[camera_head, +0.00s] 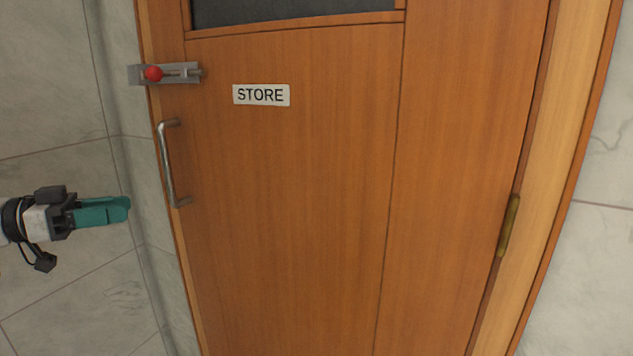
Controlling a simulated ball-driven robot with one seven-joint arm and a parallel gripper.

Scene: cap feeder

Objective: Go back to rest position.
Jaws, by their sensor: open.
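My gripper (126,209) reaches in from the left edge of the head camera view, with teal fingers pointing right. It holds nothing that I can see. From this side the fingers overlap, so the gap between them is hardly visible. In the picture the fingertips are left of the metal door handle (168,165), apart from it, in front of the grey tiled wall.
A wooden door (300,220) marked with a STORE sign (261,95) fills the middle and looks closed. A metal slide bolt (183,73) with a red knob (153,73) spans its upper left edge. A brass hinge (509,225) is at right.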

